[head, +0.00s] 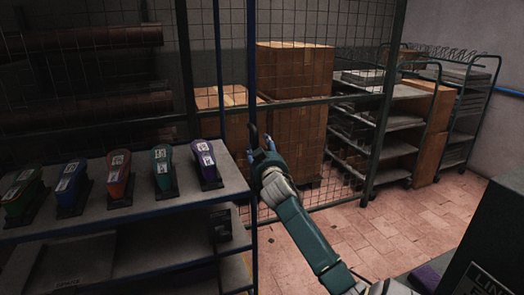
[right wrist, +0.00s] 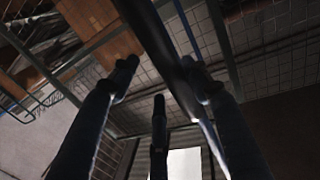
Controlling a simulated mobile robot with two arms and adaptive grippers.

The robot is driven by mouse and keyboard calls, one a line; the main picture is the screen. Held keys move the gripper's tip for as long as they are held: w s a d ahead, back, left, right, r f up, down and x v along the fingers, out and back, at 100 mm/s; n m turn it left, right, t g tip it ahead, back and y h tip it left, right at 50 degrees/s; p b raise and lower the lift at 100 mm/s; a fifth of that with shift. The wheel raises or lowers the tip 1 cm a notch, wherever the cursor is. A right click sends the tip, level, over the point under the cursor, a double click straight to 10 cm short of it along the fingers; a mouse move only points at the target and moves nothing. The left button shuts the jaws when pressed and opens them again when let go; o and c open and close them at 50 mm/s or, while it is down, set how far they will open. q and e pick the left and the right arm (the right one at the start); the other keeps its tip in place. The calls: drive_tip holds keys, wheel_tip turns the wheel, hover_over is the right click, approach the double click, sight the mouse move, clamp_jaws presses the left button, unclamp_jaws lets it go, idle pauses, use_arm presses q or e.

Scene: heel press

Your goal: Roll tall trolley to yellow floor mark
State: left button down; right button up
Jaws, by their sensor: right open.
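A rack with tall blue posts and grey shelves (head: 150,210) fills the left of the head view; I cannot tell whether it is the tall trolley. Two shelved trolleys stand at the right, a nearer one (head: 400,93) and a farther one (head: 462,128). My right gripper (head: 257,143) is open at the rack's near right post (head: 252,75). In the right wrist view, a dark bar (right wrist: 160,40) runs between the spread fingers (right wrist: 160,95); contact is unclear. My left gripper and the yellow floor mark are not in view.
Several coloured shoe-shaped pieces (head: 117,175) stand on the rack's upper shelf. A wire mesh fence (head: 345,180) and stacked cardboard boxes (head: 294,70) are behind. Tiled floor (head: 430,215) is open at the right. A dark machine (head: 490,235) stands at the lower right.

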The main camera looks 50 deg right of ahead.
drive_tip(key=v, duration=1.2)
drive_tip(key=shift+a, duration=0.1)
